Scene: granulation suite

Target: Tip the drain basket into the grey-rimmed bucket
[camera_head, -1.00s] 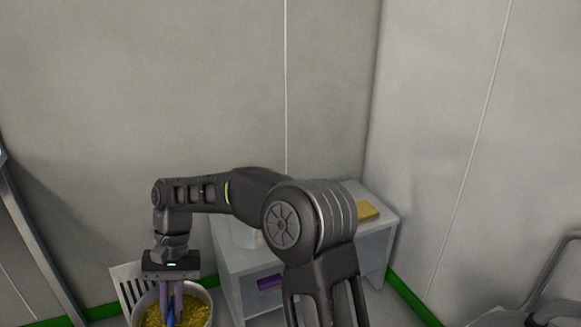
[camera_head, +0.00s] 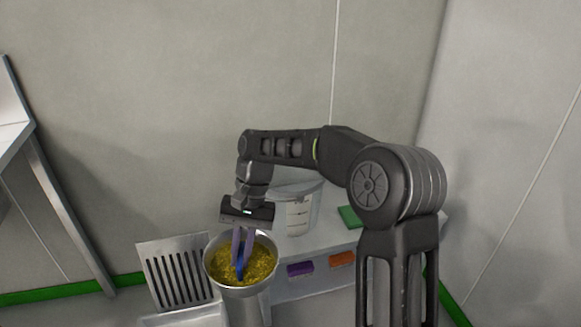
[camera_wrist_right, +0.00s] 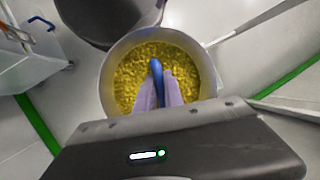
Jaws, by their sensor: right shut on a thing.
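A round metal vessel (camera_head: 246,292) with a pale grey rim stands low in the middle of the head view, full of yellow granules (camera_head: 262,266). Its rim also shows in the right wrist view (camera_wrist_right: 108,82). My right gripper (camera_head: 242,262) points down over its opening. Its purple fingers are shut on a blue handle (camera_wrist_right: 156,72), which stands up among the granules. What the handle belongs to is hidden, and I cannot tell whether this vessel is the basket or the bucket. My left gripper is not in view.
A slotted metal panel (camera_head: 176,272) is left of the vessel. A white cabinet (camera_head: 322,283) at right carries a translucent graduated container (camera_head: 299,216) and a green block (camera_head: 349,217); purple (camera_head: 300,269) and orange (camera_head: 342,259) blocks show on its front. Walls close in behind.

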